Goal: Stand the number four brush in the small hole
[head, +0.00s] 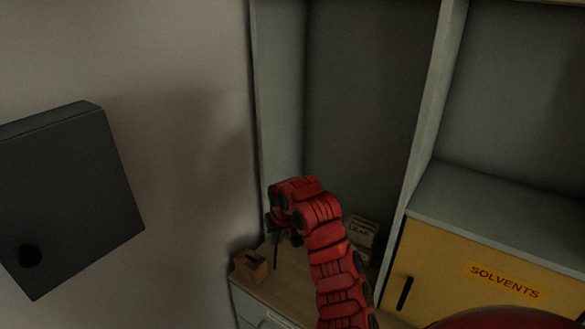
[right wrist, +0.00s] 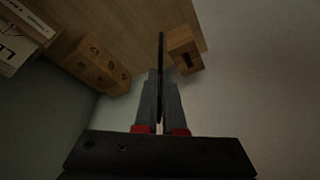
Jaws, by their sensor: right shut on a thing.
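My right gripper (head: 274,226) is at the end of the red arm, above the wooden shelf top. In the right wrist view its fingers (right wrist: 160,80) are shut on a thin dark brush (right wrist: 161,48), which also shows below the gripper in the head view (head: 276,250). The brush's number cannot be read. A small wooden block (right wrist: 184,40) with a dark slot-like opening lies just beside the brush in the wrist view; a wooden block (head: 250,266) also stands at the shelf's left edge in the head view. A longer wooden block (right wrist: 103,66) has several dark marks or holes.
Boxes, one marked LEAD (head: 361,230), stand to the right behind my arm. A yellow SOLVENTS cabinet (head: 450,268) is at right. A dark grey wall box (head: 70,195) hangs at left. Upright panels bound the alcove.

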